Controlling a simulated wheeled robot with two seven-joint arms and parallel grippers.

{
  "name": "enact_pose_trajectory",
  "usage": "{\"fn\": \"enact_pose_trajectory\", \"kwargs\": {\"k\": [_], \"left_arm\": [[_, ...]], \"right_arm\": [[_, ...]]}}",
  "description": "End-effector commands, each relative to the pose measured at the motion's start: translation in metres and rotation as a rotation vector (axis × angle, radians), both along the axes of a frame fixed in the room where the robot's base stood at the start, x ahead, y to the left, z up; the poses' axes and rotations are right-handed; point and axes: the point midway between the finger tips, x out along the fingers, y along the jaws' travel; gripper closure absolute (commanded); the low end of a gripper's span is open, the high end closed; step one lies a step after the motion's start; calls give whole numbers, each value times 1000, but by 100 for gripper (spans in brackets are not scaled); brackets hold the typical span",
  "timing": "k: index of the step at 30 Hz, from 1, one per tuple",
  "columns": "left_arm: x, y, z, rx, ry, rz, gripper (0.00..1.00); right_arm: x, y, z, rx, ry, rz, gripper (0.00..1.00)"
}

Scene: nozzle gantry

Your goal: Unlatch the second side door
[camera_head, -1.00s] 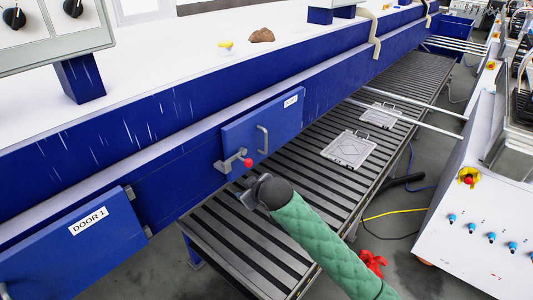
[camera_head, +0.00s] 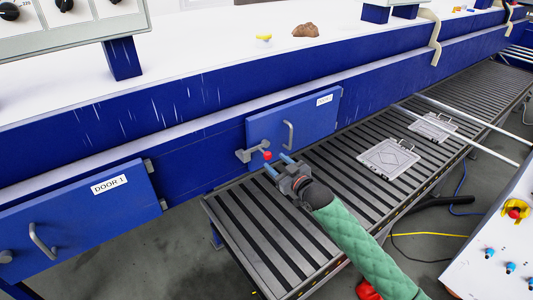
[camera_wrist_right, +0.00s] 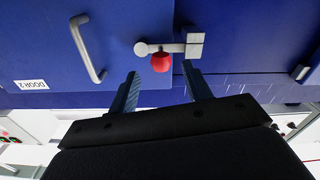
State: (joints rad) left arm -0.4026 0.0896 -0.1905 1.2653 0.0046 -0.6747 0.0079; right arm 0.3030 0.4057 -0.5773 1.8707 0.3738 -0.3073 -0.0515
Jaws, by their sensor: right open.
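The second side door (camera_head: 310,123) is a blue panel with a grey handle (camera_head: 288,135), and it looks closed. Its latch (camera_head: 249,153) is a grey bar with a red knob (camera_head: 267,155) near the door's left edge. In the right wrist view, which is upside down, the door (camera_wrist_right: 40,45) reads DOOR 2. The latch bar (camera_wrist_right: 175,48) there spans the door edge to a grey block, with the red knob (camera_wrist_right: 161,63) sticking out. My right gripper (camera_head: 279,164) is open and empty, its fingers pointing at the knob, apparently just short of it. My left gripper is not in view.
Door 1 (camera_head: 80,215) is to the left on the same blue side, with its own handle. A slatted roller conveyor (camera_head: 330,165) runs below the second door, bearing grey plates (camera_head: 388,158). A white control box (camera_head: 505,250) stands at the lower right.

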Motion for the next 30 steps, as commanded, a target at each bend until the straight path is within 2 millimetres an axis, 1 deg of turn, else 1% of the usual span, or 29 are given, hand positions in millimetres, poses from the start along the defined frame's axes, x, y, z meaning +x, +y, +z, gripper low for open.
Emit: {"fn": "enact_pose_trajectory", "kwargs": {"k": [3,10,15,21,29,30], "left_arm": [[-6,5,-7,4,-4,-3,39],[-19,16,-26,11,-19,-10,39],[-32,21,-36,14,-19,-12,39],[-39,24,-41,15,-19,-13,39],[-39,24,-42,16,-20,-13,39],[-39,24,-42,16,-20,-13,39]], "right_arm": [[11,9,4,1,0,0,51],[34,25,4,-1,1,0,51],[49,36,3,0,2,1,51],[56,41,1,-1,1,0,51],[57,41,0,-1,2,0,51],[57,41,0,-1,2,0,57]]}}
